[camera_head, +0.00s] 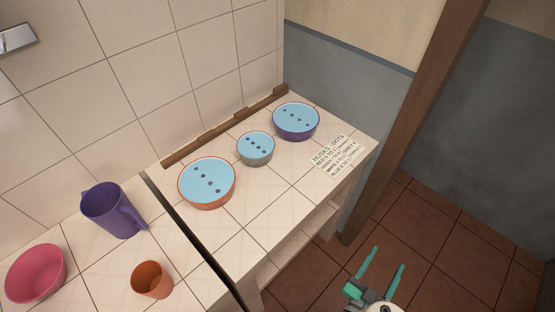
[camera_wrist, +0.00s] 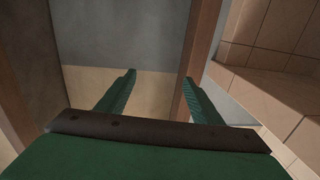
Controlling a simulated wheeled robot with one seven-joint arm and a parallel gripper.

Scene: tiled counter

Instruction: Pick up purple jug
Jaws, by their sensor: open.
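The purple jug (camera_head: 110,211) stands on the left section of the tiled counter in the head view, with its handle on its right side. My gripper (camera_head: 385,258) is at the lower right of the head view, over the brown floor and well to the right of the jug. Its two green fingers are apart with nothing between them. The wrist view also shows the open fingers (camera_wrist: 160,76), facing a wall and a wooden post. The jug does not show in the wrist view.
A pink bowl (camera_head: 36,274) and an orange cup (camera_head: 151,280) stand near the jug. On the right counter section are three blue-topped bowls, orange (camera_head: 207,204), grey (camera_head: 255,160) and purple (camera_head: 296,136), and a printed note (camera_head: 338,157). A dark gap (camera_head: 195,240) separates the sections. A wooden post (camera_head: 413,110) stands right.

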